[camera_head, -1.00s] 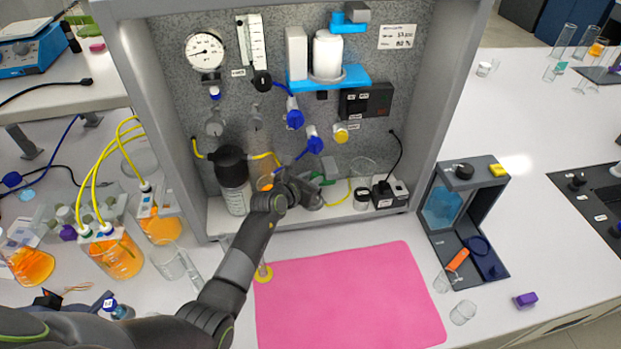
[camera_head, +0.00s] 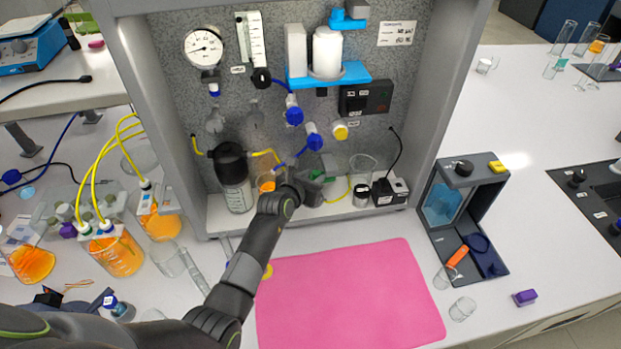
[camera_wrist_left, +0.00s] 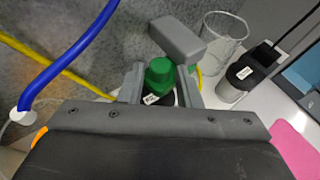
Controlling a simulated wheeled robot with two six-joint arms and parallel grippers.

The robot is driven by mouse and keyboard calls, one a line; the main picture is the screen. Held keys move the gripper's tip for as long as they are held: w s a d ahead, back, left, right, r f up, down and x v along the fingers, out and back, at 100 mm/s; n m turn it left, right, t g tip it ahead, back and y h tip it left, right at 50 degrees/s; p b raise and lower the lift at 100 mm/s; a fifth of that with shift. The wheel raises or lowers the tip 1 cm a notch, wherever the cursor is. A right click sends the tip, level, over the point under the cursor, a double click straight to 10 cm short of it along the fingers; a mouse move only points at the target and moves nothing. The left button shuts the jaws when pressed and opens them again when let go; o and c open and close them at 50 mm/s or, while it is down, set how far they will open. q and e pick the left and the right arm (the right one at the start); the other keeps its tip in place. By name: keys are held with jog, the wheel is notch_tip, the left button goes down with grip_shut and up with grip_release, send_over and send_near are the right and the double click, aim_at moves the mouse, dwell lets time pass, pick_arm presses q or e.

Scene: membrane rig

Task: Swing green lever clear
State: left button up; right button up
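The green lever (camera_head: 316,173) is low on the rig's back panel, partly hidden by my left gripper (camera_head: 308,190). In the left wrist view the green lever (camera_wrist_left: 160,76) shows as a green cap above a dark labelled part. The two grey fingers of my left gripper (camera_wrist_left: 161,86) stand on either side of it. They look apart, and I see no clear contact. A grey block (camera_wrist_left: 178,40) sits just beyond the green cap. My right gripper is in neither view.
A black-capped bottle (camera_head: 233,180) stands left of the gripper. A clear beaker (camera_head: 363,170) and a black power box (camera_head: 391,191) stand to its right. Blue valves (camera_head: 314,138) and a yellow knob (camera_head: 340,131) are above. The pink mat (camera_head: 345,295) in front is clear.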

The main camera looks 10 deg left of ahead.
pick_arm(q)
jog(key=b+v, duration=0.1)
jog(key=v, duration=1.6)
jog(key=shift+s, duration=0.2)
